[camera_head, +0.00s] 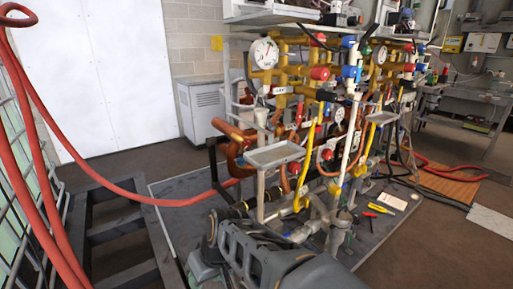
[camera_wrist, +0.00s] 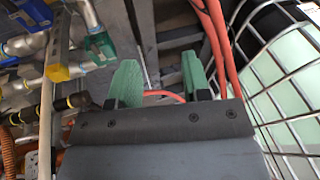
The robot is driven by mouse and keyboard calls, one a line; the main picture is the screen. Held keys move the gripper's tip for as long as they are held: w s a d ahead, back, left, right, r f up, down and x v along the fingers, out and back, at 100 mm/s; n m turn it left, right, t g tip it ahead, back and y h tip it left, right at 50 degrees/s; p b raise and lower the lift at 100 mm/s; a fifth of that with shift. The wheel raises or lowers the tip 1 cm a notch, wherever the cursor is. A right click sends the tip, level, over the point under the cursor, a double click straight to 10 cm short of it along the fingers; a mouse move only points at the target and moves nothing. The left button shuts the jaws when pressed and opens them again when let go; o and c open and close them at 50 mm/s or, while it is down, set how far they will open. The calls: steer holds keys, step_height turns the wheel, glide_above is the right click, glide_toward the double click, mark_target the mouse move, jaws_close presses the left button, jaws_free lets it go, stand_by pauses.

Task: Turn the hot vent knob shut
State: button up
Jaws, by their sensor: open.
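The piping rig with yellow and white pipes stands in the middle of the head view. It carries red knobs, one at upper centre (camera_head: 320,73) and one lower down (camera_head: 327,154), and blue knobs (camera_head: 349,72) beside the white pipe. I cannot tell which of these is the hot vent knob. My gripper (camera_wrist: 162,82) shows in the wrist view with two green fingers spread apart and nothing between them. In the head view my grey arm fills the bottom centre, in front of the rig's base; the fingertips cannot be made out there.
A red hose (camera_head: 150,201) runs from the left to the rig. A dark metal frame (camera_head: 112,222) stands at lower left. A small tray (camera_head: 275,155) juts from the rig. In the wrist view, pipes crowd the left and a white caged tank (camera_wrist: 290,90) is at right.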

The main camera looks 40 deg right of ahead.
steer(key=w+t+y+b, duration=0.3)
steer(key=w+y, duration=0.1)
steer(key=w, duration=0.1)
steer(key=m+t+h+b, duration=0.2)
steer(key=t+h+b, duration=0.6)
steer(key=t, duration=0.9)
glide_toward(248, 145)
steer(key=shift+h, duration=0.5)
steer(key=x, duration=1)
steer(key=shift+w+a, duration=0.2)
steer(key=shift+w, duration=0.1)
steer(key=c, duration=0.6)
steer(key=shift+m, duration=0.3)
steer(key=shift+c, duration=0.2)
